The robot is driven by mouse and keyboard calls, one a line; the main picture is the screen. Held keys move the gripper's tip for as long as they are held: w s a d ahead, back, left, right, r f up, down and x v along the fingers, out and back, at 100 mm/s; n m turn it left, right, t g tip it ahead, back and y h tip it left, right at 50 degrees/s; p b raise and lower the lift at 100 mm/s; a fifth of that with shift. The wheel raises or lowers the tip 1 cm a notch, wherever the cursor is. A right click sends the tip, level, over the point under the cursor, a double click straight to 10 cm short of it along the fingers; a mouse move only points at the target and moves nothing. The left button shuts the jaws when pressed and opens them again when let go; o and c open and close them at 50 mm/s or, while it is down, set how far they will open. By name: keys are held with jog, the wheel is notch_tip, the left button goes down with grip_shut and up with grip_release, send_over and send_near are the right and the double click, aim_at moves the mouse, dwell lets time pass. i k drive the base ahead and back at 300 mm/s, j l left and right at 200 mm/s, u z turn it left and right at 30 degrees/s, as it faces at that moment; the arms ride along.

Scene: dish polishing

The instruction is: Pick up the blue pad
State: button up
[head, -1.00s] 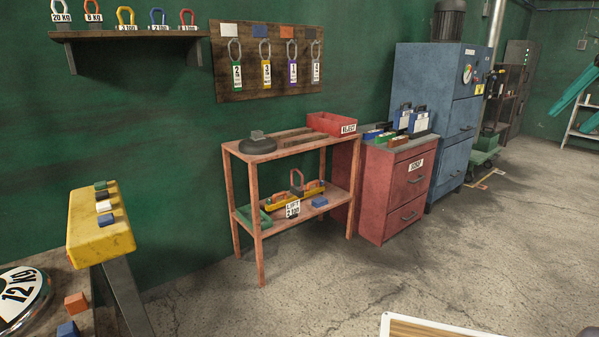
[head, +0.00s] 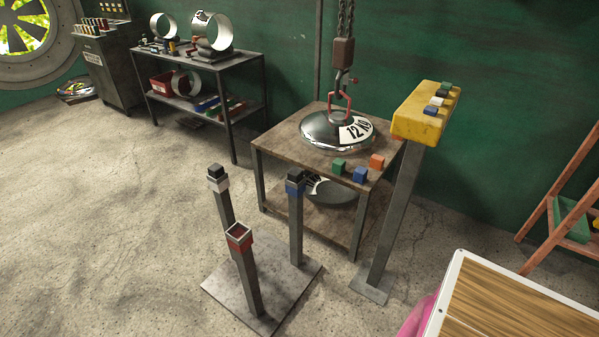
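Several blue pieces show in the head view, and I cannot tell for certain which is the blue pad. A small blue block (head: 360,175) sits on the wooden top of the metal-legged table (head: 283,134), between a green block (head: 338,166) and an orange block (head: 377,161). A blue piece (head: 430,111) is on the yellow box (head: 408,125), nearest in its row of coloured pieces. A blue collar (head: 295,186) with a dark top is on one of the upright posts. My gripper is not in view.
A polished 12 KG dish (head: 325,137) hangs at a hook and chain (head: 344,50) over the table. Three posts stand on a grey floor plate (head: 285,285) in front. A shelf (head: 233,70) with metal rings stands behind left. The left floor is open.

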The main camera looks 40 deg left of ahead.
aim_at(361, 173)
jog(key=i+l+u, duration=0.1)
jog(key=u, duration=0.4)
jog(key=i+l+u, duration=0.2)
jog(key=u, duration=0.25)
jog(key=i+l+u, duration=0.25)
jog(key=u, duration=0.25)
jog(key=i+l+u, duration=0.15)
jog(key=l+u, duration=0.15)
jog(key=u, duration=0.15)
jog(key=i+l+u, duration=0.15)
jog(key=l, duration=0.15)
jog(key=l+u, duration=0.2)
jog(key=i+l+u, duration=0.15)
jog(key=l, duration=0.3)
